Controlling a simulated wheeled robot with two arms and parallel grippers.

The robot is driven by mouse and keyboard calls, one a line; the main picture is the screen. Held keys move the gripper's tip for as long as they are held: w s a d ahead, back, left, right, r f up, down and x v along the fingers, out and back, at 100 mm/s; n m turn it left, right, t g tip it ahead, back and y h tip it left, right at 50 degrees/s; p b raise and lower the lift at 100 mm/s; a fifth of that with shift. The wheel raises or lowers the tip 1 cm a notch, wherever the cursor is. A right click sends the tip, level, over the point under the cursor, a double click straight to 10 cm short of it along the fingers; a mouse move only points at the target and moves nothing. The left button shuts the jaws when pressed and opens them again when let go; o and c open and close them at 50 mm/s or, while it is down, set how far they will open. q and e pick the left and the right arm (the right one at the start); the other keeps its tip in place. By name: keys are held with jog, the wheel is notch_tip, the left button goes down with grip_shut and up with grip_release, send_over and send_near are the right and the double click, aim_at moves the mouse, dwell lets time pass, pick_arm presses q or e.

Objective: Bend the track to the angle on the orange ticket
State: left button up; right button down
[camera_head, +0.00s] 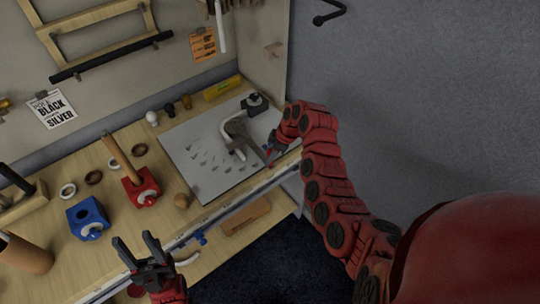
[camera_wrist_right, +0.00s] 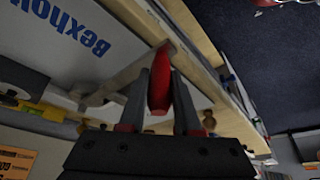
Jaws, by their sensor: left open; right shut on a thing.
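The orange ticket (camera_head: 203,45) is pinned to the back board; its print is too small to read. A white bending board (camera_head: 190,152) with a fan of small marks lies on the bench. On it a grey-brown lever (camera_head: 238,138) lies beside a white curved strip (camera_head: 226,131), which looks like the track. My right gripper (camera_head: 271,151) is at the board's right side, shut on the lever's red handle. In the right wrist view the red handle (camera_wrist_right: 160,88) is between its fingers. My left gripper (camera_head: 138,246) is open and empty above the bench's front edge.
A red block (camera_head: 141,190) and a blue block (camera_head: 87,217) stand left of the board. A yellow box (camera_head: 222,88) and small knobs (camera_head: 169,110) are behind it. A long metal rail (camera_head: 235,205) runs along the front edge.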

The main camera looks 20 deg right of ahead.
dwell(0.4)
jog(key=b, duration=0.1)
jog(key=d+b, duration=0.1)
jog(key=b, duration=0.1)
jog(key=shift+w+d+b, duration=0.25)
jog(key=shift+d+b, duration=0.05)
jog(key=c, duration=0.6)
grip_release()
